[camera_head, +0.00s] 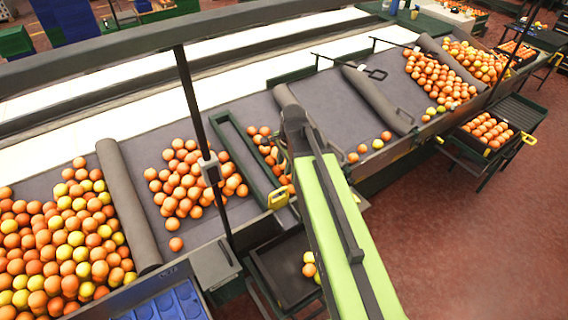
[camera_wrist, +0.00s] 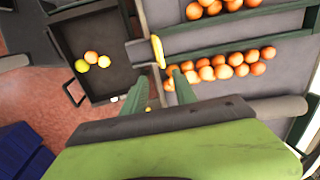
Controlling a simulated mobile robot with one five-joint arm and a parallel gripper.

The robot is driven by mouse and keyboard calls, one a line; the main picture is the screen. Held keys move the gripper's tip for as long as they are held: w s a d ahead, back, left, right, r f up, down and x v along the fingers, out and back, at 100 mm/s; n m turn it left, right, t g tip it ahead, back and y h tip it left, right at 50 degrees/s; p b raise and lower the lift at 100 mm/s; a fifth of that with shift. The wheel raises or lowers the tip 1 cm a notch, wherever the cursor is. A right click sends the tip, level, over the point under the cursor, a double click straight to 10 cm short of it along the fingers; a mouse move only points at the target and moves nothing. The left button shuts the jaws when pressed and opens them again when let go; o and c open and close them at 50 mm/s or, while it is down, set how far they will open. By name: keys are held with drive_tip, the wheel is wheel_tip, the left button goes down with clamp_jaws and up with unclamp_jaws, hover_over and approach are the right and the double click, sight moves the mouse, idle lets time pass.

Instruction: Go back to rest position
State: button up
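My green arm (camera_head: 335,230) reaches up from the bottom of the head view, over the front edge of the sorting table (camera_head: 240,110). Its grey end sits above the table, and my fingers cannot be made out there. In the wrist view my gripper (camera_wrist: 158,80) shows two green fingers, spread apart with no fruit held between them. Oranges (camera_wrist: 215,70) lie in rows on the table just beyond the right finger. A dark crate (camera_wrist: 112,28) with a few yellow and orange fruits (camera_wrist: 91,57) lies left of the fingers.
The same low dark crate (camera_head: 275,283) stands beside my arm below the table edge. Large piles of oranges (camera_head: 65,240) lie at the left, with more (camera_head: 435,75) at the far right. A black post (camera_head: 200,125) rises left of my arm. Red floor (camera_head: 470,240) is clear at right.

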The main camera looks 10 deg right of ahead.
drive_tip(key=s+a+f+n+g+b, duration=0.1)
drive_tip(key=s+f+n+g+b, duration=0.1)
drive_tip(key=s+f+n+b, duration=0.8)
wheel_tip(320, 180, down, 4)
drive_tip(key=n+b, duration=0.3)
drive_tip(key=n, duration=0.1)
drive_tip(key=shift+s+a+r+h, duration=0.2)
drive_tip(key=shift+a+r+h, duration=0.1)
drive_tip(key=shift+h, duration=0.1)
drive_tip(key=shift+a, duration=0.1)
